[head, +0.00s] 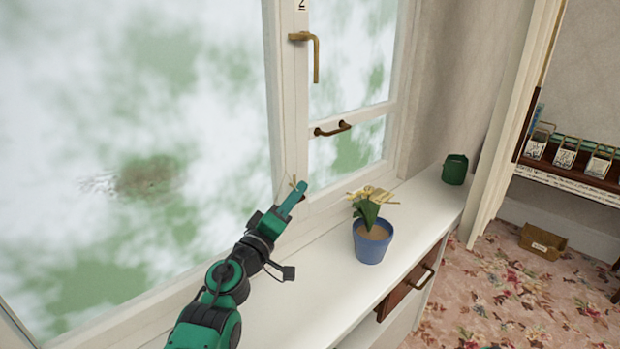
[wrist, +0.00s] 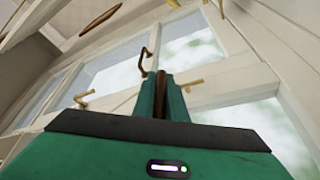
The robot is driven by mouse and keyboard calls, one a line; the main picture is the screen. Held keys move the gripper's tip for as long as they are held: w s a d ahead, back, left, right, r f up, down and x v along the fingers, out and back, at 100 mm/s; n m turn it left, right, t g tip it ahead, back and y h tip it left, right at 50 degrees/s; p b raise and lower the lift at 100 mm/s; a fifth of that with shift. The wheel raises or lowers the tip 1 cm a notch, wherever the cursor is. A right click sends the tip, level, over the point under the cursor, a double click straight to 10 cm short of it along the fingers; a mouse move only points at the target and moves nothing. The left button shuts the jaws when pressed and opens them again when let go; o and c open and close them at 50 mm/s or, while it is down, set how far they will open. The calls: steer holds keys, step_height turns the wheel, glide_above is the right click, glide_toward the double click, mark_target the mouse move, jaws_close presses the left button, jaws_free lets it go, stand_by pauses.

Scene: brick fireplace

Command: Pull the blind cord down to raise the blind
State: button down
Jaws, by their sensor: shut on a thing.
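My gripper (head: 299,190) is at the window frame, just above the white sill, left of the potted plant. In the wrist view its two green fingers (wrist: 160,88) are closed around a narrow dark brown piece (wrist: 159,100), which looks like the end of the blind cord. The cord itself is too thin to make out clearly in either view. A small brass fitting (head: 293,182) shows on the frame right by the fingertips; a brass piece also shows beside the fingers in the wrist view (wrist: 194,85). The blind is not in view.
A blue pot (head: 371,246) with a plant stands on the sill (head: 405,218), right of my gripper. A green pot (head: 455,169) is farther right. A brass window handle (head: 315,58) and a dark handle (head: 333,129) stick out from the frame above.

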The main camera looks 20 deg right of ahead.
steer(key=shift+f, duration=0.55)
steer(key=c, duration=1.8)
jaws_free()
steer(key=shift+r, duration=0.1)
